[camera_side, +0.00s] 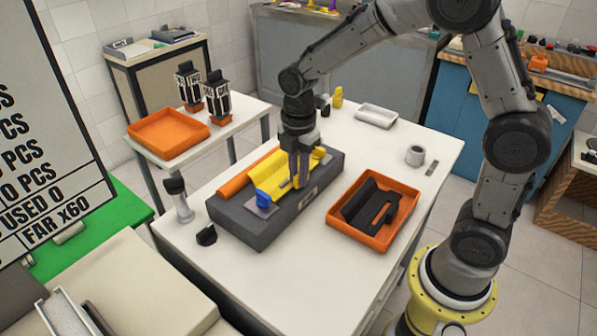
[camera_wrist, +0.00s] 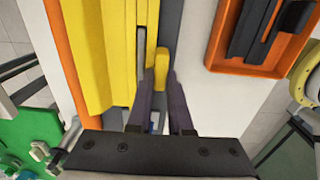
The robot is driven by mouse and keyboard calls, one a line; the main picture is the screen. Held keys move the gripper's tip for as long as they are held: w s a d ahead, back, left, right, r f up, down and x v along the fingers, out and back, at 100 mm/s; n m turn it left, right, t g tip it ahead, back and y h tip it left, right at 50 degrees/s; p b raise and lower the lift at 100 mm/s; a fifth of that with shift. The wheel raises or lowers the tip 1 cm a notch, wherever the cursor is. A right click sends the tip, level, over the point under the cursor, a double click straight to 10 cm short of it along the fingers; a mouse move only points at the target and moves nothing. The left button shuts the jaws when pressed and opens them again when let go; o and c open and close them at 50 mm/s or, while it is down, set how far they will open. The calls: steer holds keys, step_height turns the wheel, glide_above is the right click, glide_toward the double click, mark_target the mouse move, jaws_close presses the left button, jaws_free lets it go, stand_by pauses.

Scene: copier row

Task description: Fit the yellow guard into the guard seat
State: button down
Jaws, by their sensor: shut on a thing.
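The yellow guard (camera_side: 273,181) lies along the top of a dark grey machine block (camera_side: 262,232) in the side view. It also fills the upper left of the wrist view (camera_wrist: 98,45). My gripper (camera_side: 298,184) points down over the block's right half. In the wrist view my gripper (camera_wrist: 163,80) has its two fingers closed about a yellow tab (camera_wrist: 162,63) at the guard's right side. The guard seat is not clearly seen; the guard and fingers cover that part of the block. I cannot tell whether the guard is fully down.
An orange roller (camera_side: 235,185) lies left of the guard. A blue knob (camera_side: 263,197) stands on the block's front. An orange tray (camera_side: 377,237) with a black part (camera_side: 368,205) is to the right. A grey cup (camera_side: 415,155) and white dish (camera_side: 376,116) stand farther back.

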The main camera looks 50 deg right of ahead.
steer(key=shift+f, duration=0.25)
stand_by(0.3)
steer(key=c, duration=0.8)
jaws_free()
steer(key=shift+o, duration=0.2)
steer(key=shift+w, duration=0.1)
